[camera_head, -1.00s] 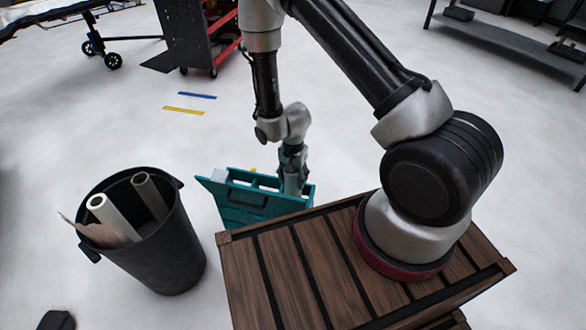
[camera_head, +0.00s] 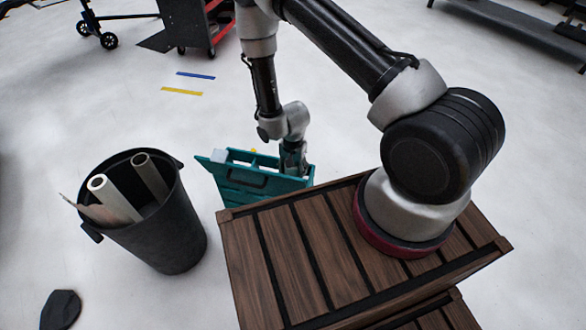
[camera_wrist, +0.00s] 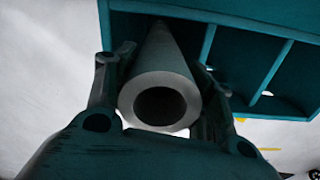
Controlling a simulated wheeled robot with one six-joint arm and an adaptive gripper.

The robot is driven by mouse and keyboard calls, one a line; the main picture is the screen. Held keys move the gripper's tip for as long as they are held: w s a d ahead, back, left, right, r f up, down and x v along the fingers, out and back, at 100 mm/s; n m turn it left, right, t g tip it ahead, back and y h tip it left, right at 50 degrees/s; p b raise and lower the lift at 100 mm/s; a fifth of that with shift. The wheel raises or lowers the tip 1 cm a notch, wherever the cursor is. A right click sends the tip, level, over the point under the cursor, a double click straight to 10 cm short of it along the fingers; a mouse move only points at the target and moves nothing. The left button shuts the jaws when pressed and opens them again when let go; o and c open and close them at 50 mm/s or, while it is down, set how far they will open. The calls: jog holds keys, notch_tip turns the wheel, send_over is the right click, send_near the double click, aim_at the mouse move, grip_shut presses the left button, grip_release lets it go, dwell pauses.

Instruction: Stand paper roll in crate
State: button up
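The teal crate (camera_head: 250,186) stands on the floor beyond the wooden crate-like box, with dividers making compartments. In the wrist view its wall and dividers (camera_wrist: 283,60) fill the top. A pale grey paper roll (camera_wrist: 178,88) lies between my gripper's fingers, with its hollow near end facing the wrist camera. Its far part runs towards the crate; I cannot tell which compartment or whether it touches the bottom. My gripper (camera_wrist: 165,62) looks shut on the roll's sides. In the head view my gripper (camera_head: 292,162) is at the crate, partly hidden, and the roll cannot be made out.
A dark bin (camera_head: 166,236) on the left holds two other rolls (camera_head: 118,203) and a torn sheet. The slatted wooden box (camera_head: 285,262) is in front, close to the teal crate. A dark object (camera_head: 61,310) lies bottom left.

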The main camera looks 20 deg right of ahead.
jog(key=o, duration=0.5)
notch_tip(320, 180, up, 12)
jog(key=shift+r, duration=0.1)
jog(key=shift+s+d+n, duration=0.1)
jog(key=shift+s+n, duration=0.1)
jog(key=shift+n, duration=0.2)
jog(key=s+d+r+n+g+h, duration=0.1)
jog(key=s+d+r+n+g, duration=0.25)
jog(key=s, duration=0.35)
jog(key=s+d+r+n+t, duration=0.1)
jog(key=s+d+r+t, duration=0.1)
jog(key=r, duration=1.1)
jog(key=s+d+r+n+t, duration=0.2)
jog(key=s+d+r, duration=0.3)
jog(key=r, duration=0.8)
jog(key=s+d+r+n+t+y, duration=0.1)
jog(key=s+d+r+t, duration=0.3)
jog(key=r, duration=1)
jog(key=shift+s+d+n, duration=0.1)
jog(key=shift+s+n, duration=0.15)
jog(key=shift+s, duration=0.05)
